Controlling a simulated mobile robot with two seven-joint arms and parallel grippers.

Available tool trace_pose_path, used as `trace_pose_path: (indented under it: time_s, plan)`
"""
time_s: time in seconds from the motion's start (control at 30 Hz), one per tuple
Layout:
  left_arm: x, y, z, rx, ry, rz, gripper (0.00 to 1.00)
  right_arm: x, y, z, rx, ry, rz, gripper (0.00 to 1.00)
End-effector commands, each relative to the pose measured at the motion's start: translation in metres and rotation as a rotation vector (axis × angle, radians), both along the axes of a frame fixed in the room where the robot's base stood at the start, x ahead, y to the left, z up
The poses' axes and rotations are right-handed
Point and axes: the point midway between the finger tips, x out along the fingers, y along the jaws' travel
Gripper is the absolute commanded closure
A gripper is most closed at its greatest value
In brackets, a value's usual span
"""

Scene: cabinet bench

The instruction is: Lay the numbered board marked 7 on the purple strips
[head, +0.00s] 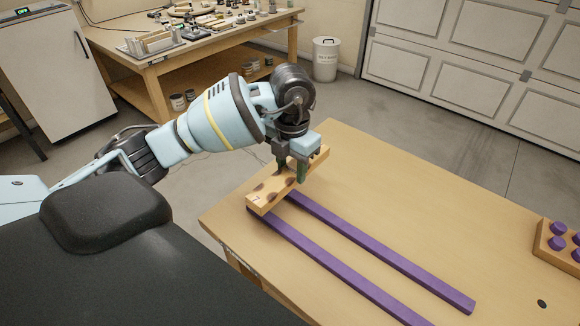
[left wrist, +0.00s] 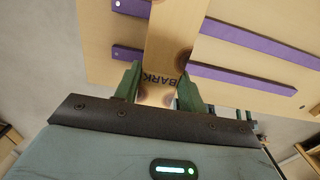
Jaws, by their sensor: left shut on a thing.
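My left gripper (head: 291,172) is shut on a light wooden board (head: 262,199) with dark round spots and a small mark like a 7 near its near end. In the left wrist view the board (left wrist: 174,40) runs between the green fingers (left wrist: 158,92) and carries the word BARK. Two parallel purple strips lie on the bench: a near one (head: 335,264) and a far one (head: 385,253). The board is over their left ends, crossing them; I cannot tell whether it touches them. My right gripper is not in view.
The wooden bench top (head: 440,220) is clear beyond the strips. A wooden block with purple pegs (head: 557,243) stands at the right edge. Behind are a cluttered workbench (head: 225,43), a white cabinet (head: 48,65) and a bin (head: 326,60).

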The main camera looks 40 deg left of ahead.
Motion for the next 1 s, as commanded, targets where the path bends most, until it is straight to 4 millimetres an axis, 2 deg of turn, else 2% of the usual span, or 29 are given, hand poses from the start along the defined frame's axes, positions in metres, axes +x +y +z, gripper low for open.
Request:
trace_pose_path:
  time_s: [0.5, 1.0]
  plan:
    - [0.000, 0.000, -0.025, 0.001, 0.002, 0.000, 0.86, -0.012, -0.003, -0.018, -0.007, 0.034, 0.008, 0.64]
    - [0.000, 0.000, -0.027, 0.001, -0.001, 0.000, 0.86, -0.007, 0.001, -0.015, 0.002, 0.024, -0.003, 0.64]
